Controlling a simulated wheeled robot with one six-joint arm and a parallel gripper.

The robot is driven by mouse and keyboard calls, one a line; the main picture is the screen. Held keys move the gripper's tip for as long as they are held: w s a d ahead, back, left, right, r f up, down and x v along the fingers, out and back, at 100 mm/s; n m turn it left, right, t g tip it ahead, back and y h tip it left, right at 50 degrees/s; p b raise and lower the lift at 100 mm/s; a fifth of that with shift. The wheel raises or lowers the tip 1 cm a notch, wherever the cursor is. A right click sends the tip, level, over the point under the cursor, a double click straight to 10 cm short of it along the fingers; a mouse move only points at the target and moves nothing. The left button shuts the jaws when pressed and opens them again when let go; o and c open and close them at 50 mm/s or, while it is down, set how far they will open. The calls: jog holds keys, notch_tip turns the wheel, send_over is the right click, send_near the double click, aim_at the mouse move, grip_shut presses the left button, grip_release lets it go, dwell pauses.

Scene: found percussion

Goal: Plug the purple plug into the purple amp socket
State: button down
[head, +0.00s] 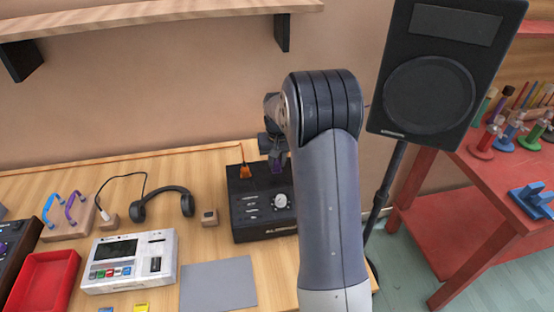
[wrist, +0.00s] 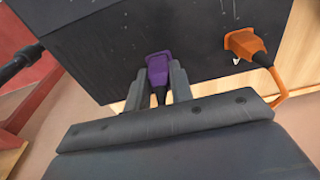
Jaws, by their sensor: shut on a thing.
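The black amp box (head: 248,215) stands on the wooden table in the head view, with a white knob on top. Its dark face fills much of the wrist view (wrist: 190,40). The purple plug (wrist: 158,68) is between the fingers of my gripper (wrist: 165,82), which is shut on it. Its far end meets or nearly meets the amp's face; I cannot tell how deep it sits. The purple socket is hidden behind the plug. In the head view my gripper (head: 274,152) is above the amp's back edge, with a bit of purple (head: 277,165) showing below it.
An orange plug (wrist: 243,42) with its cable is at the amp beside the purple one, also seen in the head view (head: 245,171). Headphones (head: 163,203), a small box (head: 209,217), a grey mat (head: 218,284) and a white device (head: 129,261) lie left. A speaker (head: 440,75) stands right.

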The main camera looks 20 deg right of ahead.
jog(key=shift+f+b, duration=0.4)
jog(key=shift+f, duration=0.3)
jog(key=c, duration=1.2)
grip_release()
jog(key=shift+o, duration=0.2)
jog(key=shift+r, duration=0.1)
notch_tip(320, 180, up, 11)
jog(key=s, duration=0.1)
jog(key=shift+s+a+f, duration=0.15)
jog(key=shift+f, duration=0.05)
jog(key=shift+f, duration=0.1)
